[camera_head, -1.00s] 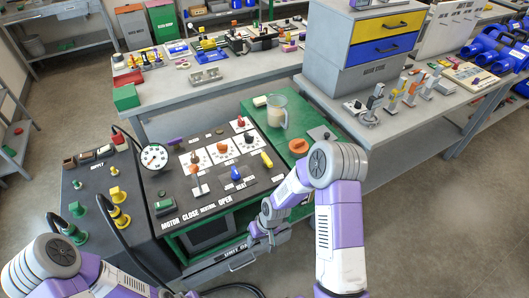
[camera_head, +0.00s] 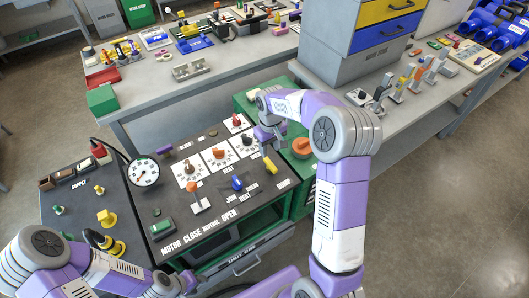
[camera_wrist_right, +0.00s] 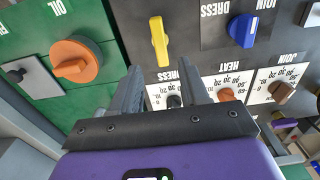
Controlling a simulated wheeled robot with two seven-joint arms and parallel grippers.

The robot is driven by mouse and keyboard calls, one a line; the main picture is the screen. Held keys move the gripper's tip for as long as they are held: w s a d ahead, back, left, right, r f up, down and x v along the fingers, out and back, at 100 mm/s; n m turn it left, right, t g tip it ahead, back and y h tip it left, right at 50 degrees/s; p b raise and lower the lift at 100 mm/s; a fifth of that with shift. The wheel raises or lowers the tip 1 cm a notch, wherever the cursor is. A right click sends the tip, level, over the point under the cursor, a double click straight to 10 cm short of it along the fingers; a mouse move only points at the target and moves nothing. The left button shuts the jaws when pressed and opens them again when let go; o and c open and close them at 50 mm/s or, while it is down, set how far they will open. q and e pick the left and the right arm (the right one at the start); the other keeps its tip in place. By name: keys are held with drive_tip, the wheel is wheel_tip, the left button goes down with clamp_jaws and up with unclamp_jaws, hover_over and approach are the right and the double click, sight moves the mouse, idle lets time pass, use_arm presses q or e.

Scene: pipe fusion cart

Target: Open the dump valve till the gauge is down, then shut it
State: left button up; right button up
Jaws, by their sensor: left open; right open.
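The round white gauge (camera_head: 145,172) stands at the back left of the black panel; its needle reading is too small to tell. A yellow handle (camera_head: 269,163) is at the panel's right side; it also shows in the right wrist view (camera_wrist_right: 159,40), just beyond my fingers. I cannot read a dump valve label on it. My right gripper (camera_head: 270,147) is over the panel's right edge by this handle. In the wrist view its two fingers (camera_wrist_right: 168,92) are apart with nothing between them. My left gripper (camera_head: 186,283) is low at the front left, open and away from the panel.
Near the yellow handle are a blue knob (camera_wrist_right: 243,30), small dial knobs (camera_wrist_right: 227,95) and an orange knob (camera_wrist_right: 76,60) on the green oil unit. A dark supply unit (camera_head: 75,205) with yellow valves stands left. A grey drawer cabinet (camera_head: 345,75) stands behind my right arm.

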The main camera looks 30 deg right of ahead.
sight(270, 163)
drive_tip(key=f, duration=0.2)
drive_tip(key=f+b, duration=0.1)
drive_tip(key=f, duration=0.4)
drive_tip(key=shift+s+f, duration=0.1)
drive_tip(key=shift+s, duration=0.25)
drive_tip(key=shift+c, duration=0.2)
clamp_jaws()
